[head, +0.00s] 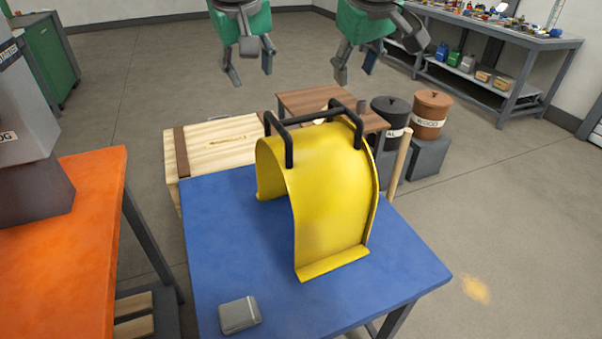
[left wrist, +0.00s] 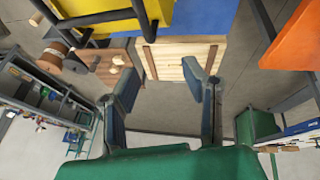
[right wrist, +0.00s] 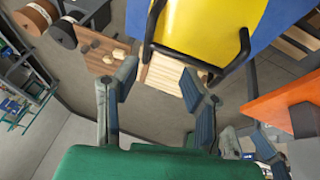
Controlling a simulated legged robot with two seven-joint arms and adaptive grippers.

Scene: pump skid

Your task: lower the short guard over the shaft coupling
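A yellow arched guard (head: 325,195) with black handles (head: 315,125) on top stands upright on a blue table (head: 225,235). The guard also shows at the top of the left wrist view (left wrist: 105,12) and the right wrist view (right wrist: 212,25). My left gripper (head: 250,72) and right gripper (head: 355,73) hang in the air beyond the guard, near the top of the head view. Both are open and empty, with their fingers apart and clear of the handles. I see no shaft coupling in any view.
A small grey box (head: 240,315) lies on the blue table's near edge. An orange table (head: 85,240) stands at left. Behind the guard are a wooden crate (head: 215,145), a brown table (head: 310,100) and labelled bins (head: 432,112). A workbench (head: 500,30) stands far right.

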